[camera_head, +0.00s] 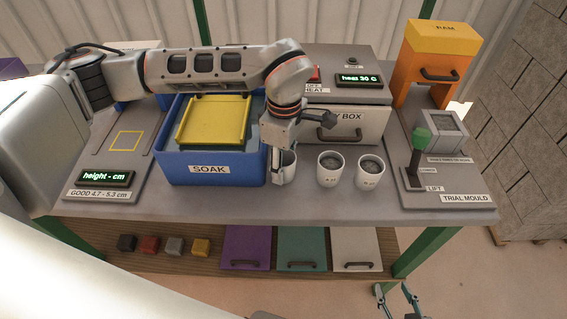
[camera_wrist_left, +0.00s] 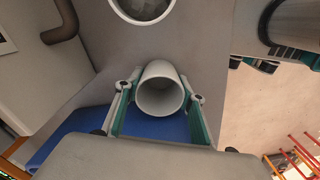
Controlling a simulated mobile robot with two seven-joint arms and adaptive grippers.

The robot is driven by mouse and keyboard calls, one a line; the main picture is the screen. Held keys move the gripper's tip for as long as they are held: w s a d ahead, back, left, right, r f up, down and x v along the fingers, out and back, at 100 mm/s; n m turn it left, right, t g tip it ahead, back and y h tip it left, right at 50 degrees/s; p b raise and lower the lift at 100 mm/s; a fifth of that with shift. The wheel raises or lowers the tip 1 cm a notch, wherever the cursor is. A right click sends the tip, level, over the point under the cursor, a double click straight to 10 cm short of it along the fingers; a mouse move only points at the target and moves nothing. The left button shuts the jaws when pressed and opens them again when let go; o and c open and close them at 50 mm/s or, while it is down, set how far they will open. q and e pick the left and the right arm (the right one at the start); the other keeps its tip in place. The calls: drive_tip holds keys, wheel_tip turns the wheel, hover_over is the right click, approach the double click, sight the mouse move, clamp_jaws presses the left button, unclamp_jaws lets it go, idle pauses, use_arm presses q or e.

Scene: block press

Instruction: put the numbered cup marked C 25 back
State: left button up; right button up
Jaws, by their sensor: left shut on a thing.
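A white cup (camera_head: 288,168) is at the left end of a row of white cups on the table, right of the blue SOAK tub (camera_head: 210,169). My left gripper (camera_head: 278,165) comes down from above and is shut on this cup. In the left wrist view the cup (camera_wrist_left: 162,90) sits between the two fingers and looks empty inside. Its marking is hidden, and I cannot tell whether it touches the table. Two more cups, one in the middle (camera_head: 330,180) and one at the right (camera_head: 370,182), hold grey material; their small marks are hard to read. My right gripper (camera_head: 398,298) is low at the front, fingers apart, empty.
A dry box (camera_head: 350,125) stands behind the cups. The trial mould (camera_head: 440,130) with its green-knobbed lever (camera_head: 420,138) and the orange ram (camera_head: 430,75) are at right. A height gauge (camera_head: 105,179) is at left. Coloured blocks and panels lie on the shelf below.

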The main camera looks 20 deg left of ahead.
use_arm(q)
drive_tip(key=shift+f, duration=0.1)
drive_tip(key=o, duration=1.3)
wheel_tip(320, 180, up, 12)
